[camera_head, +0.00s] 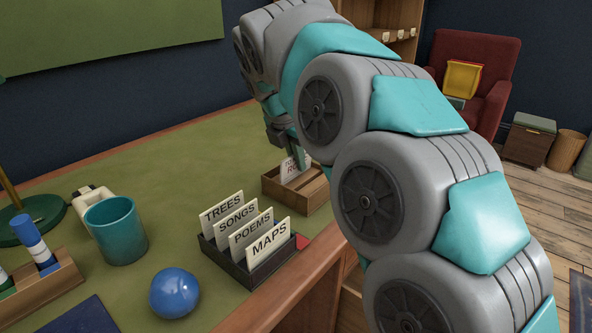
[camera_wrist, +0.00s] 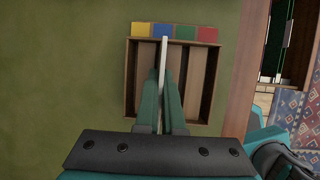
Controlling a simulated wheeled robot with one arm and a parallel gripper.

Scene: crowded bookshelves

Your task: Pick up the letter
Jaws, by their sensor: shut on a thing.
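The letter (camera_head: 290,169) is a white card with partly hidden red writing. It stands upright at the wooden divided tray (camera_head: 318,193) on the desk, and I cannot tell whether it touches the tray floor. In the wrist view the letter (camera_wrist: 163,48) shows edge-on as a thin white strip between my fingers. My gripper (camera_wrist: 166,75) is shut on the letter from above, over the tray. In the head view my gripper (camera_head: 300,158) is mostly hidden behind my arm.
A dark rack (camera_head: 258,277) of cards labelled TREES, SONGS, POEMS and MAPS stands nearer. A teal mug (camera_head: 115,232), a blue ball (camera_head: 174,294) and a wooden holder (camera_head: 40,288) are to the left. The desk edge lies right of the tray; green desktop left of it is clear.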

